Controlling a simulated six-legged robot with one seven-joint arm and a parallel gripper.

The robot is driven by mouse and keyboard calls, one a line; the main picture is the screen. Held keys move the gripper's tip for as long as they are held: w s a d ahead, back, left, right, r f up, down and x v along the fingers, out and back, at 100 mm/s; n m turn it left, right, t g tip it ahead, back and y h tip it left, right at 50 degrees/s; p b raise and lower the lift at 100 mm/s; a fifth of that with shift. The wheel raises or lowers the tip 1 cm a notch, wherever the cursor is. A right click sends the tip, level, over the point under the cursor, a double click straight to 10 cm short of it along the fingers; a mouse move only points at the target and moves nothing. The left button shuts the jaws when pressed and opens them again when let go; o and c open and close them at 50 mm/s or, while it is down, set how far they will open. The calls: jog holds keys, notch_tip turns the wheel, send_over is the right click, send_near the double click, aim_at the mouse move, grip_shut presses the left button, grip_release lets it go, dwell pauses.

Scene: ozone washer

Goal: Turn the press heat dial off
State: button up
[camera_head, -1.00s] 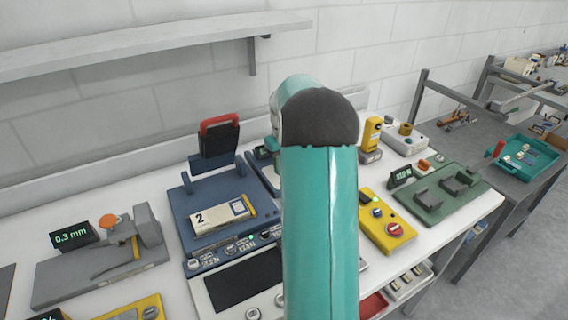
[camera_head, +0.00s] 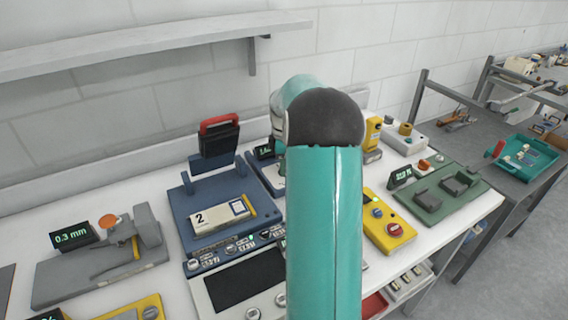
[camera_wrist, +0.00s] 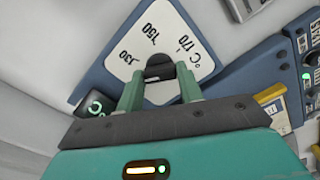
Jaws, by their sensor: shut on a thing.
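The heat dial has a white face (camera_wrist: 178,38) on a blue plate, printed with 130, 150 and 170 °C, in the wrist view. Its black knob (camera_wrist: 159,66) sits between my fingertips. My gripper (camera_wrist: 160,78) is shut on the knob. A small display with green digits (camera_wrist: 94,106) stands by the dial's edge; its reading is cut off. In the head view my arm hides the dial and my gripper. The blue press (camera_head: 180,212) with a red-handled lid (camera_head: 219,124) stands left of my arm, and part of a blue unit (camera_head: 262,174) shows beside it.
A white block marked 2 (camera_head: 222,217) lies on the press. A grey gauge unit (camera_head: 60,275) is at the left. A yellow control box (camera_head: 390,232) and a green fixture (camera_head: 437,205) stand to the right. A shelf (camera_head: 150,42) runs along the wall above.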

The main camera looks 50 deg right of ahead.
jog(key=n, duration=0.6)
jog(key=shift+r, duration=0.1)
dwell(0.5)
jog(key=o, duration=1)
notch_tip(320, 180, up, 14)
jog(key=shift+f, duration=0.1)
jog(key=shift+s, duration=0.1)
dwell(0.3)
